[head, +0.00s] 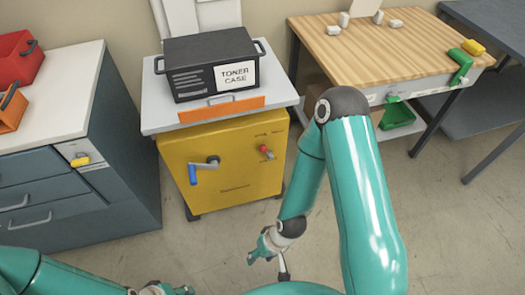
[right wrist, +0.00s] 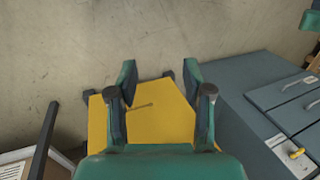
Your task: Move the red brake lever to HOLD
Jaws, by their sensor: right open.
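The red brake lever (head: 266,152) is a small red handle on the upper right of the yellow cabinet's front (head: 232,185). Small markings lie near it, too small to read. My right gripper (head: 268,262) is open and empty, low in front of the cabinet and apart from the lever. In the right wrist view its two fingers (right wrist: 161,88) are spread, with part of the yellow cabinet (right wrist: 155,120) between and behind them. I cannot make out the lever there. My left gripper (head: 165,289) shows only partly at the bottom edge; its jaws are unclear.
A blue crank (head: 200,168) sits left of the lever. A black toner case (head: 212,62) stands on the cabinet's grey top. Blue-grey drawers (head: 50,195) stand to the left, a wooden-topped bench (head: 365,60) to the right. Floor (head: 225,240) is clear before the cabinet.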

